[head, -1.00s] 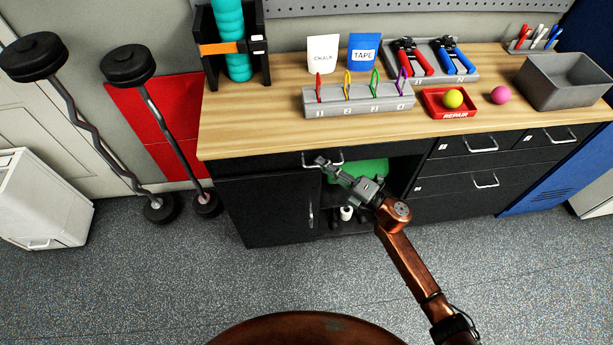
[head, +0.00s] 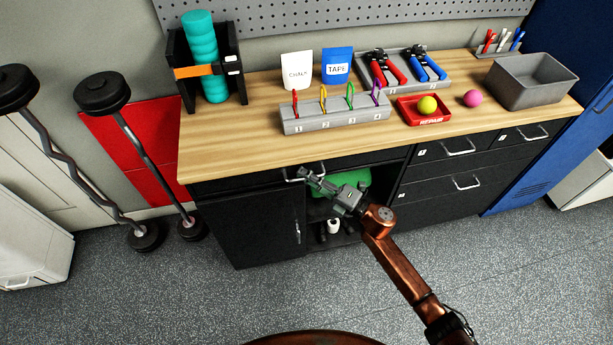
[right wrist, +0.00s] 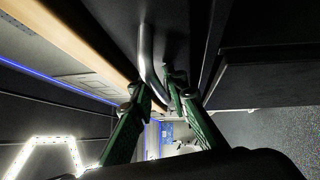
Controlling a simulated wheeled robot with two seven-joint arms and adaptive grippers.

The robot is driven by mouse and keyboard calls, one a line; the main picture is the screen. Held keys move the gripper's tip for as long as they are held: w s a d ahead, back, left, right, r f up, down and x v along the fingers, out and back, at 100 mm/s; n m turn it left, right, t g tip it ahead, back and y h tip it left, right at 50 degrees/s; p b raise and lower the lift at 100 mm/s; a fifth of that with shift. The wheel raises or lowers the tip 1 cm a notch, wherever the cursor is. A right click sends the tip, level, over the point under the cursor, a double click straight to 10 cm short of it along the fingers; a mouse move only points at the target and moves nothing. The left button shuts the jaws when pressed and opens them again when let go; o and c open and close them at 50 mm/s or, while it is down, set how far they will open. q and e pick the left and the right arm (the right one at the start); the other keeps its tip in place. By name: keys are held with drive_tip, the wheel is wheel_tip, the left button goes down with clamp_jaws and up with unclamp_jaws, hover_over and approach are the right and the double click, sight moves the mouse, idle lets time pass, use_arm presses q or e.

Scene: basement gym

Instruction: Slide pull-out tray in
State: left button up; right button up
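The pull-out tray shows as a black front (head: 245,181) just under the wooden worktop, with a metal bar handle (head: 290,175). The handle (right wrist: 147,55) also shows in the right wrist view, running down between my finger tips. My right gripper (head: 307,174) is at the handle; in the right wrist view its two green-padded fingers (right wrist: 161,88) close in around the bar and appear shut on it. How far the tray stands out is hard to tell, as the worktop overhangs it. My left gripper is not in view.
A green object (head: 357,178) sits in the open bay behind my right gripper. A black cupboard door (head: 245,228) is below the tray, and drawers (head: 465,185) are to the right. The worktop (head: 230,155) holds a carabiner rack (head: 335,117) and a red tray (head: 424,119). Barbells stand left.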

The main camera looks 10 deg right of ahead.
drive_tip(key=shift+r, duration=0.1)
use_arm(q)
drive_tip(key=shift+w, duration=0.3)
use_arm(e)
drive_tip(key=v, duration=1.2)
